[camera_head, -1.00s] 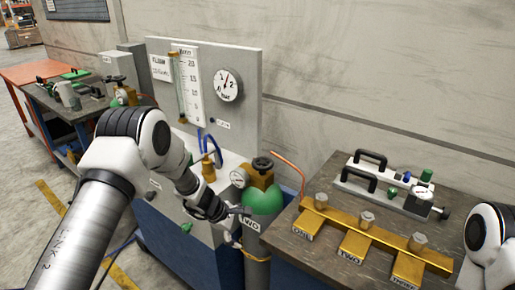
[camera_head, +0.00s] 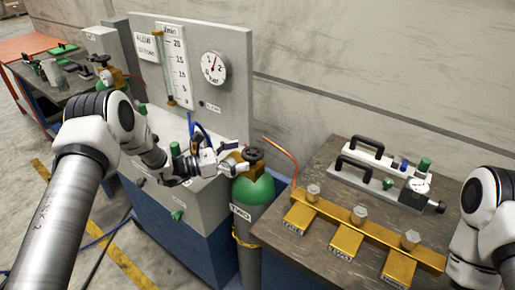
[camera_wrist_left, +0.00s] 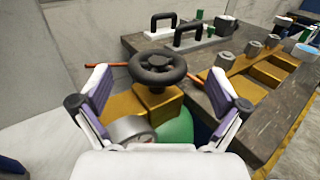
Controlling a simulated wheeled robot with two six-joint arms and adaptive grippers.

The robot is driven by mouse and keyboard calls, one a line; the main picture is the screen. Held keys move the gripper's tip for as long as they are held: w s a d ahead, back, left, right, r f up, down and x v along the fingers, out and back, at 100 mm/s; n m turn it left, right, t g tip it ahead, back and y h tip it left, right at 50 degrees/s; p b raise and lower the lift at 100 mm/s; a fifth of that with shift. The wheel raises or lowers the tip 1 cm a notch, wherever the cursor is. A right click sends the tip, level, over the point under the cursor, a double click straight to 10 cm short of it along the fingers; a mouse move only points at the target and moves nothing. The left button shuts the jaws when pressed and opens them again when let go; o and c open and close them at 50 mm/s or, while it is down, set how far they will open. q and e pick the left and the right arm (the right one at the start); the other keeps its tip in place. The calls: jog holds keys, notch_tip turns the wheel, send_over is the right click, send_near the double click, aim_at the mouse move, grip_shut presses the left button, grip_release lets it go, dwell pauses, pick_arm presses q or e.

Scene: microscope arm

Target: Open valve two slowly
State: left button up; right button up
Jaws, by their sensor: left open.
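A green-topped gas cylinder (camera_head: 253,192) with a label reading TWO stands beside the blue cabinet. Its brass valve carries a black handwheel (camera_head: 251,155), seen large in the left wrist view (camera_wrist_left: 157,67). My left gripper (camera_head: 238,158) is open just left of the valve. In the wrist view its fingers stand apart on either side of the brass body, with the handwheel beyond and between them. I cannot tell whether they touch anything. The round gauge (camera_wrist_left: 130,130) is partly hidden by the gripper. My right gripper is out of view; only my right arm shows.
A dark bench (camera_head: 330,170) on the right holds a brass manifold (camera_head: 350,228) with labelled blocks and a device with black handles (camera_head: 385,172). A copper pipe (camera_head: 281,149) rises behind the cylinder. A grey panel (camera_head: 235,110) with gauges stands behind my left arm.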

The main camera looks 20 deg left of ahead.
aim_at(252, 152)
pick_arm(q)
jog(key=shift+p+x, duration=0.4)
jog(key=shift+x, duration=0.65)
jog(key=x, duration=0.2)
jog(key=shift+w+d+f, duration=0.1)
jog(key=shift+w+d, duration=0.15)
jog(key=shift+w, duration=0.05)
jog(key=shift+s+a, duration=0.1)
jog(key=shift+a, duration=0.05)
jog(key=shift+s+a, duration=0.15)
jog(key=shift+a, duration=0.05)
jog(key=c, duration=1.2)
jog(key=shift+o, duration=0.2)
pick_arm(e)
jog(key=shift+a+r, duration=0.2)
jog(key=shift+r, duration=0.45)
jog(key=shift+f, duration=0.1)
